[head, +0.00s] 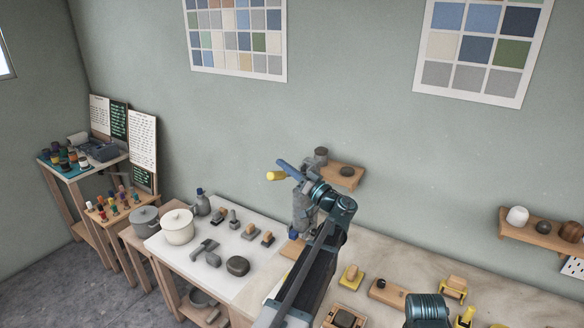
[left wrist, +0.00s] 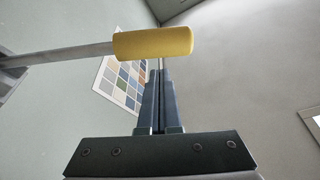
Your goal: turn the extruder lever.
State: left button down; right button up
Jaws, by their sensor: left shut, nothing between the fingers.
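The extruder (head: 302,212) is a grey upright body on the worktable by the wall, partly hidden behind my left arm. Its lever ends in a yellow handle (head: 276,175), which sticks out to the left. The yellow handle (left wrist: 153,43) also shows in the left wrist view, with a pale grey lever rod (left wrist: 85,52) running left from it. My left gripper (head: 283,163) is shut and empty, its fingers beside the handle. In the left wrist view the left fingertips (left wrist: 158,74) lie just below the handle; I cannot tell whether they touch. My right gripper is not in view.
A cream pot (head: 177,228), a grey bottle (head: 202,202) and several small tools stand on the white table left of the extruder. A wooden shelf (head: 345,178) hangs behind my left arm. Small wooden and yellow items lie to the right. The air left of the handle is clear.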

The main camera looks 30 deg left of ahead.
pick_arm(q)
jog(key=shift+s+f+b, duration=0.35)
jog(key=shift+f+b, duration=0.1)
jog(key=shift+f, duration=0.3)
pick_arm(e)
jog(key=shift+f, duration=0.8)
